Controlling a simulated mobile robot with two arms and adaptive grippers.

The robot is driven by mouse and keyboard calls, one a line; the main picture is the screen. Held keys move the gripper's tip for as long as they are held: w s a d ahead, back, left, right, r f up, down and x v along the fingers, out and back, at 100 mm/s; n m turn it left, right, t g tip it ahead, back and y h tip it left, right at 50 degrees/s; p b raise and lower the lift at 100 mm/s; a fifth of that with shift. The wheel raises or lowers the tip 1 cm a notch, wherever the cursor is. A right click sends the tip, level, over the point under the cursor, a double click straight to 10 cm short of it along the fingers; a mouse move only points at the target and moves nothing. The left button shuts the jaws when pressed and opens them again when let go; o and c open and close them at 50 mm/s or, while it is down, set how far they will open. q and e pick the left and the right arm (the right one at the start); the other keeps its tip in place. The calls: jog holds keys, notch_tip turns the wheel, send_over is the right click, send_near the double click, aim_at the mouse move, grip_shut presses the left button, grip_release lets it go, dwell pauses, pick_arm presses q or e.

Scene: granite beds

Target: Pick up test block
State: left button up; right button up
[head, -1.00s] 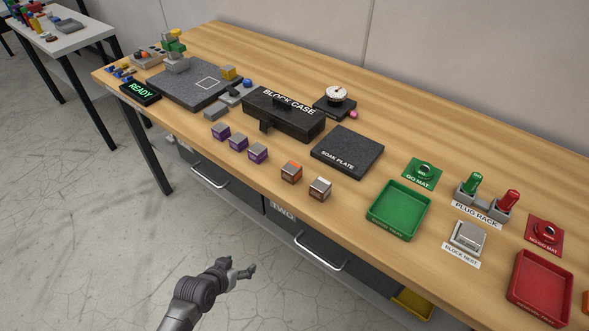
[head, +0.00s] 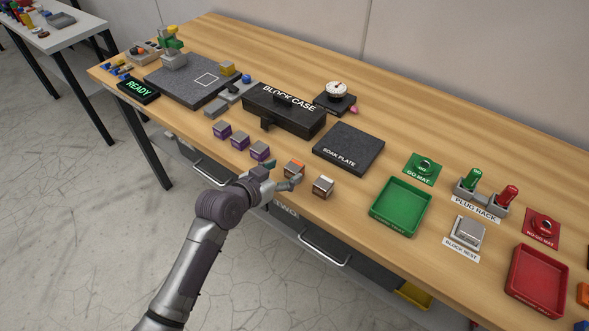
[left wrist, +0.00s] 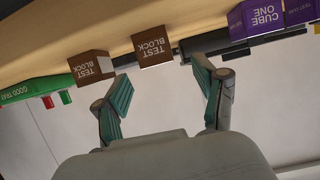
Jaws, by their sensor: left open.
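In the left wrist view, one test block (left wrist: 154,47) lies ahead of the gap between my fingers, and the other test block (left wrist: 91,67) is further left. My left gripper (head: 283,174) is open and empty at the table's front edge, just short of the orange-topped block. Its spread fingers (left wrist: 163,76) also show in the left wrist view. My right gripper is not in view.
Several purple cubes (head: 240,141) stand left of the test blocks. The black block case (head: 284,115) and soak plate (head: 349,149) lie behind them. A green tray (head: 400,207) is to the right. Drawer handles (head: 323,251) stick out below the table.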

aim_at(293, 167)
pick_arm(q)
jog(key=p+x, duration=0.1)
jog(key=x, duration=0.4)
jog(key=shift+w+d+f, duration=0.1)
jog(key=shift+d+f, duration=0.05)
jog(key=shift+d, duration=0.05)
grip_shut()
dwell(0.3)
